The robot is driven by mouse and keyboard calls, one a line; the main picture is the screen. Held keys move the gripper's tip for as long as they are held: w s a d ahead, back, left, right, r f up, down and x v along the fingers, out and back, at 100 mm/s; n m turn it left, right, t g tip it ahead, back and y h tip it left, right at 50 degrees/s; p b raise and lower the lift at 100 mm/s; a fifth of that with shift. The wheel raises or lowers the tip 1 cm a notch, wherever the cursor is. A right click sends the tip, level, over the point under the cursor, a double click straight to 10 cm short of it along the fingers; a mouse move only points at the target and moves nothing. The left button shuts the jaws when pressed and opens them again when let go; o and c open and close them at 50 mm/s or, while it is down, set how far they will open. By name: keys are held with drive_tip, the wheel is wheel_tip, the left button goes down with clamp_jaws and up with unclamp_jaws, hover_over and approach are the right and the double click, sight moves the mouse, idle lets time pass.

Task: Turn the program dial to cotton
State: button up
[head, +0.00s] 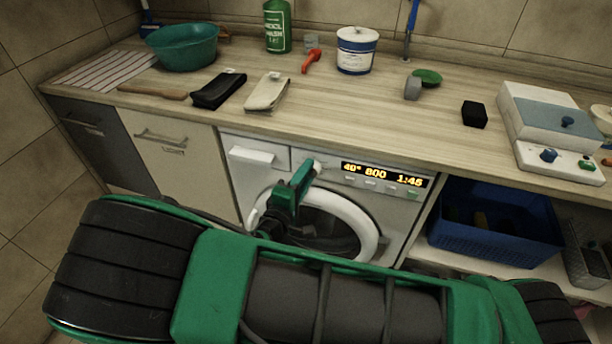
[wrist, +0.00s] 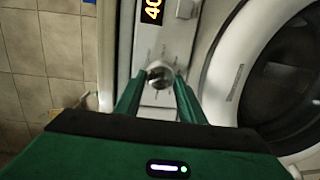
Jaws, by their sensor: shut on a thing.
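The washing machine (head: 243,181) stands under the worktop with its round door (head: 367,228) closed. Its program dial (wrist: 161,73) is a small round knob on the light control panel, with faint marks around it too small to read. My gripper (head: 306,173) reaches the panel left of the lit display (head: 385,175). In the wrist view its two green fingers stand on either side of the dial, shut on it. The display reads 40°, 800 and 1:45. I cannot tell which program the dial points to, and my fingers largely hide it in the head view.
On the worktop (head: 330,105) are a teal basin (head: 183,48), a green bottle (head: 277,27), a white tub (head: 356,50) and a boxy device with knobs (head: 548,125). A blue crate (head: 495,240) sits on the shelf right of the machine. Cabinets (head: 178,172) stand to the left.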

drive_tip(key=shift+d+f+m, duration=0.15)
drive_tip(key=shift+m, duration=0.85)
drive_tip(key=shift+s, duration=0.1)
drive_tip(key=o, duration=1)
drive_tip(key=shift+o, duration=0.2)
drive_tip(key=v, duration=1)
drive_tip(key=shift+s, duration=0.35)
